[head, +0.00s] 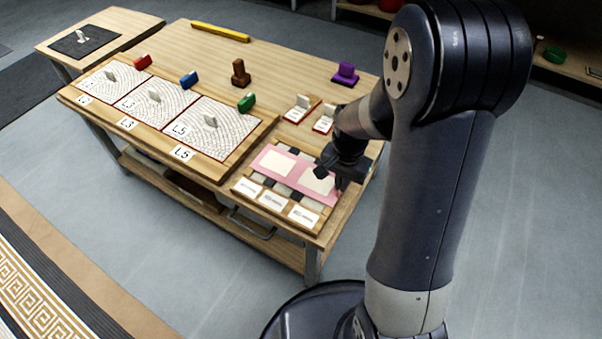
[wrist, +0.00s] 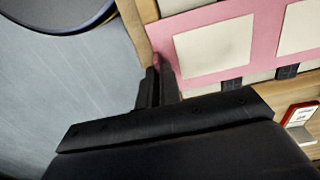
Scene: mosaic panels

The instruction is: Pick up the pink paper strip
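The pink paper strip (head: 272,161) lies on a checkered wooden board (head: 240,187) at the near right end of the table, with two cream rectangles on it. In the wrist view the pink strip (wrist: 165,38) runs across the top, its near end close to my fingers. My gripper (head: 331,177) is low at the strip's right end. In the wrist view the fingers of my gripper (wrist: 158,84) look close together beside the strip's edge.
Several white labels (head: 273,200) line the board's front edge. Two small red-edged cards with white pieces (head: 301,108) stand behind it. Patterned panels (head: 211,127), colored blocks such as a green one (head: 246,103), and a yellow bar (head: 220,31) occupy the table.

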